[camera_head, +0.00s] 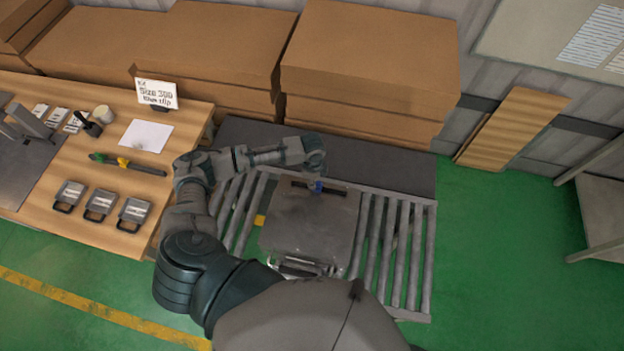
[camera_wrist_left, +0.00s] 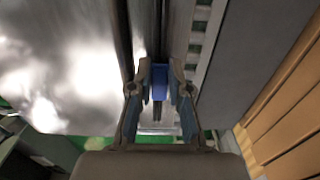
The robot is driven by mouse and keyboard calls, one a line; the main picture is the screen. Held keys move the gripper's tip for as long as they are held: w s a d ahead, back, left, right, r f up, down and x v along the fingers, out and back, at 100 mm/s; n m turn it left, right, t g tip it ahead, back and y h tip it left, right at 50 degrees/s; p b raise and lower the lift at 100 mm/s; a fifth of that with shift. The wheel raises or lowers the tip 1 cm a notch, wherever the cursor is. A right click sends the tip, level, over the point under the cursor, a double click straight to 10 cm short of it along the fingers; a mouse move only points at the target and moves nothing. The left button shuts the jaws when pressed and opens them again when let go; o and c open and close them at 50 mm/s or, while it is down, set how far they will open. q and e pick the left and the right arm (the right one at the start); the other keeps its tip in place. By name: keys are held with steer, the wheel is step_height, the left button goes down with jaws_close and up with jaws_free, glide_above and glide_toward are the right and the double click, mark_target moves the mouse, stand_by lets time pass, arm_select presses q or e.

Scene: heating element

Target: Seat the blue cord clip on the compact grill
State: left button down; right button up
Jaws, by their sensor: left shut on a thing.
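The compact grill (camera_head: 308,228) is a grey metal box lying on the roller conveyor, with a handle on its near side. Its shiny surface (camera_wrist_left: 60,60) fills the left of the left wrist view. My left gripper (camera_head: 317,180) is over the grill's far edge, by a dark slot-like strip. In the left wrist view my left gripper (camera_wrist_left: 160,88) is shut on the blue cord clip (camera_wrist_left: 159,82). Whether the clip touches the grill cannot be told. My right gripper is not in view.
The roller conveyor (camera_head: 408,250) surrounds the grill. Cardboard stacks (camera_head: 370,70) stand behind. Green floor (camera_head: 500,260) is clear at right.

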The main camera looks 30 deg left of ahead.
arm_select(q)
steer(key=c, duration=1)
jaws_free()
steer(key=shift+a, duration=0.35)
steer(key=shift+a+r, duration=0.1)
steer(key=shift+r, duration=0.2)
step_height(320, 180, up, 11)
steer(key=shift+r, duration=0.1)
